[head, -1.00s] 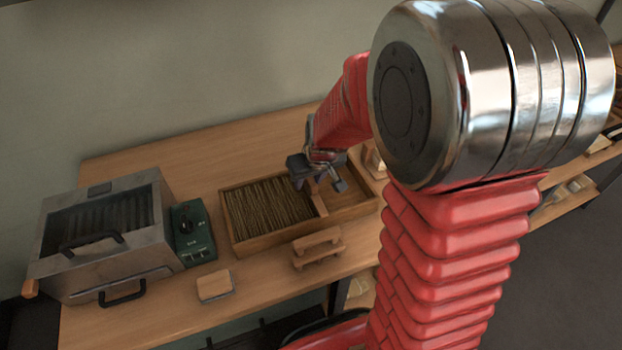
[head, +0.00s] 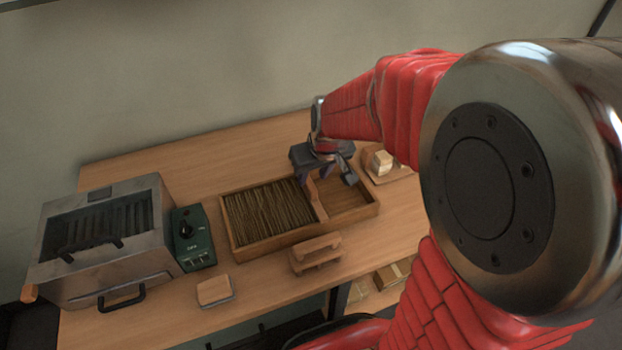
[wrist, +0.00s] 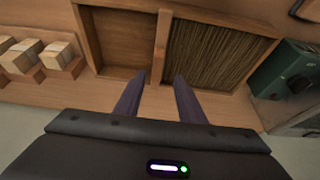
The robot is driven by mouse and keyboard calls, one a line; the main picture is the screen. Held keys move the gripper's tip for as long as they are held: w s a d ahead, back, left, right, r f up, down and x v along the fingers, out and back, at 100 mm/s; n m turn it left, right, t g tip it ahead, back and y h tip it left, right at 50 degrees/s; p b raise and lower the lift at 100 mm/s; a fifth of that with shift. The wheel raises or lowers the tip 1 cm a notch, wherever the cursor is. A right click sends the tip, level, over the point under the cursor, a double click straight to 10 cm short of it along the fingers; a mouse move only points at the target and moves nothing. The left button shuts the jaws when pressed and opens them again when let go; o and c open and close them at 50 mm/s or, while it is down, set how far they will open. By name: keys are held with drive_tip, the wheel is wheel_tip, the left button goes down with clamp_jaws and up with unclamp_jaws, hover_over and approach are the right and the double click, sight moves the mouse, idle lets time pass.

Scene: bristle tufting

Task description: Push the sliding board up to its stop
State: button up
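The sliding board (head: 318,206) is an upright wooden slat across the wooden tray (head: 285,241). Brown bristles (head: 268,207) fill the tray left of it; the compartment on its right is empty. In the wrist view the board (wrist: 161,45) runs up the picture, with bristles (wrist: 210,52) on its right. My gripper (head: 328,184) is over the tray's far side, near the board's far end. In the wrist view my gripper (wrist: 160,76) is open, its two dark fingers apart on either side of the board's line. I cannot tell whether they touch it.
A metal machine (head: 110,240) and green control box (head: 193,238) stand left of the tray. A wooden handled block (head: 316,253) and a small board (head: 214,290) lie in front. A holder with pale blocks (head: 383,163) stands at right. The bench behind the tray is clear.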

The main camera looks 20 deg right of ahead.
drive_tip(key=v, duration=0.6)
drive_tip(key=shift+r, duration=0.2)
drive_tip(key=shift+s+a, duration=0.1)
drive_tip(key=shift+s, duration=0.05)
drive_tip(key=s+a+r, duration=0.2)
drive_tip(key=s+r, duration=0.1)
drive_tip(key=s, duration=0.5)
drive_tip(key=s+a+r+t, duration=0.1)
drive_tip(key=s+a+r, duration=0.1)
drive_tip(key=s, duration=0.6)
drive_tip(key=shift+a+r, duration=0.25)
drive_tip(key=shift+r, duration=0.35)
idle(1.0)
